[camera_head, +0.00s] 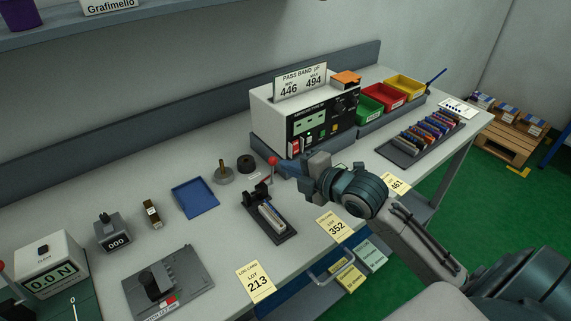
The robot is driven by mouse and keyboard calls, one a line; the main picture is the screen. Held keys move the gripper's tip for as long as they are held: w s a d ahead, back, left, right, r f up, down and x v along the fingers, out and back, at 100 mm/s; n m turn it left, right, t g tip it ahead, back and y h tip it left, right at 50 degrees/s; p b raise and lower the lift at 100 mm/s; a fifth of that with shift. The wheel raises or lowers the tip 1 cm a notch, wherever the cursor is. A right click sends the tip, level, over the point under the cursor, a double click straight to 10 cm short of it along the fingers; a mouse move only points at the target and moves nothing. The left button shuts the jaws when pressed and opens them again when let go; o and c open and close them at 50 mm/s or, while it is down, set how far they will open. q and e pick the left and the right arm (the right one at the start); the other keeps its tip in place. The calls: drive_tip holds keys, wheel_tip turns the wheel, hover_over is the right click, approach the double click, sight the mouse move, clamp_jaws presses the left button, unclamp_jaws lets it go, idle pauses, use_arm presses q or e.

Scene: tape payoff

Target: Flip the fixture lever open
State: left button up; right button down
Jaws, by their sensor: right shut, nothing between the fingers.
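The test fixture (257,226) is a dark block on the bench with a pale strip along its top. Its lever has a red ball knob (272,160) and stands up at the fixture's far end. My right gripper (282,169) comes in from the right, shut and empty, with its fingertips close beside the knob on the right. I cannot tell whether they touch it. The fingers partly overlap the space behind the lever. My left gripper is not in view.
A tester (300,112) with a pass band sign stands just behind. Blue tray (195,197), grey plate fixture (190,283) and force gauge (48,262) lie to the left. Lot cards line the front edge. A rack of coloured parts (425,137) and bins are at right.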

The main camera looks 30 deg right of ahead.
drive_tip(key=shift+x, duration=0.85)
drive_tip(key=shift+w+r+p, duration=0.1)
drive_tip(key=shift+r+p, duration=0.05)
drive_tip(key=shift+p, duration=0.3)
drive_tip(key=w+g+p, duration=0.1)
drive_tip(key=p, duration=0.1)
drive_tip(key=w+r+g+p, duration=0.1)
drive_tip(key=p, duration=0.1)
drive_tip(key=w+g+p, duration=0.1)
drive_tip(key=p, duration=0.2)
drive_tip(key=shift+a+r+h, duration=0.2)
drive_tip(key=shift+r+h, duration=0.1)
drive_tip(key=shift+h, duration=0.1)
drive_tip(key=shift+w+g+p, duration=0.3)
drive_tip(key=shift+g+p, duration=0.1)
drive_tip(key=shift+p, duration=0.05)
drive_tip(key=shift+w+a+f, duration=0.1)
drive_tip(key=shift+w+f, duration=0.05)
drive_tip(key=shift+w, duration=0.15)
drive_tip(key=shift+w+f, duration=0.15)
drive_tip(key=shift+w, duration=0.15)
